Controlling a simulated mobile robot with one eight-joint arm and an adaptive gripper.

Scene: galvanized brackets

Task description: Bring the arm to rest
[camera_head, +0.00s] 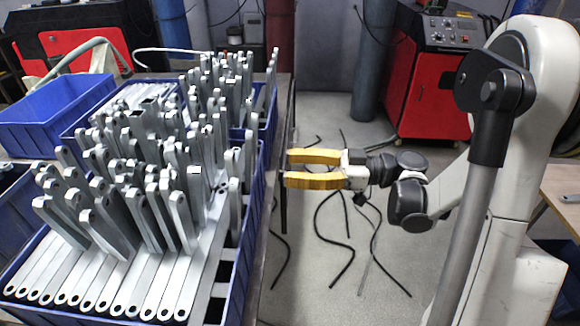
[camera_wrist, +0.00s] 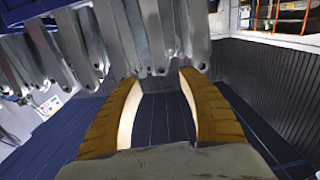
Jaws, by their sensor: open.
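My gripper (camera_head: 286,169) has two yellow fingers and is open and empty in the head view. It reaches left from my arm to beside the right edge of the blue crates of grey metal brackets. In the wrist view my open gripper (camera_wrist: 159,82) points toward several hanging-looking bracket ends (camera_wrist: 155,35), with nothing between the fingers. Whether a fingertip touches a bracket cannot be told. In the head view, many brackets (camera_head: 130,215) stand upright or lie in rows in the near blue crate (camera_head: 238,290).
A second crate of brackets stands behind, and an empty blue crate (camera_head: 50,115) is at the left. A red machine (camera_head: 430,95) and blue cylinders (camera_head: 372,60) stand at the back. Black cables (camera_head: 345,255) lie on the grey floor below my gripper.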

